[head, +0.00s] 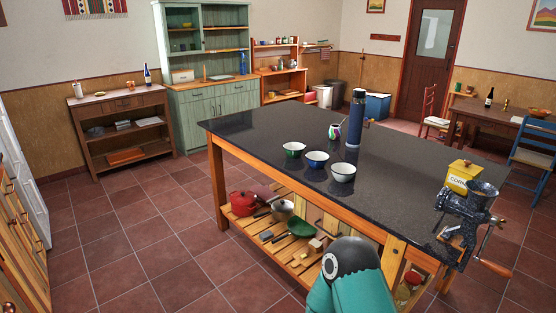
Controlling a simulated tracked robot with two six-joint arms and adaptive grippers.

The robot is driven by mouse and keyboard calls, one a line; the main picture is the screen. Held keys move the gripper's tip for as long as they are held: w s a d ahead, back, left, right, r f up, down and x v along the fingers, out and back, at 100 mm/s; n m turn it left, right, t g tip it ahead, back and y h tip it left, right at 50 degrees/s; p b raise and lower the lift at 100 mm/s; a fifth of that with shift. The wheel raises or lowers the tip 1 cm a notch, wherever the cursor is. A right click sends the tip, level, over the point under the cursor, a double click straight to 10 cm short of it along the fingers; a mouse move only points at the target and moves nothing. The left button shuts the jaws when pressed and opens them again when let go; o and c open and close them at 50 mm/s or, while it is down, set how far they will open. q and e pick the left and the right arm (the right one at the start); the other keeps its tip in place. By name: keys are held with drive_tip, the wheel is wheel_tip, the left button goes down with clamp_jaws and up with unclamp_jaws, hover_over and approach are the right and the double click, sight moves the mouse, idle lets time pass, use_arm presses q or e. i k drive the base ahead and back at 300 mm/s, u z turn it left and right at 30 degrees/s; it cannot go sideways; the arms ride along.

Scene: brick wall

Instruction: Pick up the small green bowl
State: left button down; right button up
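The small green bowl (293,149) stands upright on the dark stone top of the kitchen island (262,128), near its front left edge. It is the leftmost of three bowls in a slanting row and looks empty. The blue bowl (317,159) is just right of it, and the white bowl (343,172) is further right and nearer. A teal and black link of mine rises at the bottom, in front of the island. Neither gripper is in view, and nothing of mine touches the bowls.
A tall dark blue cylinder (356,118) and a patterned mug (335,131) stand behind the bowls. A yellow tin (463,175) and a metal grinder (466,208) are at the right end. The red pot (243,203) and other cookware fill the lower shelf. Floor left of the island is clear.

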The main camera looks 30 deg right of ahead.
sight(293, 149)
drive_tip(key=u, duration=0.15)
drive_tip(key=i, duration=0.55)
drive_tip(key=z, duration=0.65)
drive_tip(key=i, duration=1.2)
drive_tip(key=z, duration=0.55)
